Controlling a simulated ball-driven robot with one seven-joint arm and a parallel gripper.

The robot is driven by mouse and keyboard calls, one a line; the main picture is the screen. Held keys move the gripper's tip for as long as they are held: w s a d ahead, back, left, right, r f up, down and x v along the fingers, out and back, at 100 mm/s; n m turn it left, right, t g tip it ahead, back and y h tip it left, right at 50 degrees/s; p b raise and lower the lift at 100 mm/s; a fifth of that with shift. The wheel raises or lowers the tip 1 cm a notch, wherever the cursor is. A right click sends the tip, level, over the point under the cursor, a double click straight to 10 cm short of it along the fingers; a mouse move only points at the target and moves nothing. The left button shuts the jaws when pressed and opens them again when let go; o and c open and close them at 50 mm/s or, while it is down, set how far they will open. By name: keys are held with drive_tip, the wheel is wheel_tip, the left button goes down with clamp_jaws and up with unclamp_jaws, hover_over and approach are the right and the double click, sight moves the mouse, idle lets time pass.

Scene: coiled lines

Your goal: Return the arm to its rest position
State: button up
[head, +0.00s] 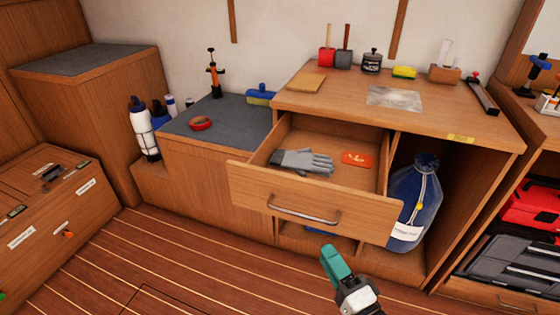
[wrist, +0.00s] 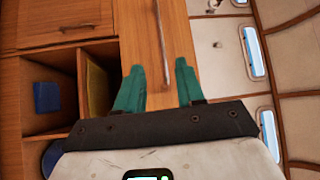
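My gripper (head: 335,260) shows at the bottom of the head view, with teal fingers and a pale body. It appears in front of the open drawer (head: 300,206), over the plank floor. In the wrist view, the two teal fingers of my gripper (wrist: 159,72) stand apart with nothing held between them. A wooden panel shows behind the gap. Most of my arm is out of view.
The pulled-out drawer holds grey gloves (head: 303,161) and an orange-red item (head: 357,160). A blue bag (head: 415,195) stands in the compartment to its right. Low wooden cabinets (head: 50,220) are at left. Plank floor (head: 190,265) is clear between them.

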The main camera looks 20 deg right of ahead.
drive_tip(key=s+a+f+n+g+y, duration=0.2)
drive_tip(key=s+f+n+g, duration=0.6)
drive_tip(key=f+n+g, duration=0.25)
drive_tip(key=s+d+f+n+g+h, duration=0.25)
drive_tip(key=s+d+g, duration=0.2)
drive_tip(key=s, duration=0.25)
drive_tip(key=s+d+f+n+g+h, duration=0.1)
drive_tip(key=s+d+f+g+h, duration=0.15)
drive_tip(key=s+d, duration=0.4)
wheel_tip(320, 180, up, 17)
drive_tip(key=s+a+p, duration=0.1)
drive_tip(key=s+p, duration=0.1)
drive_tip(key=p, duration=1.4)
drive_tip(key=shift+a+g, duration=0.35)
drive_tip(key=shift+g, duration=0.1)
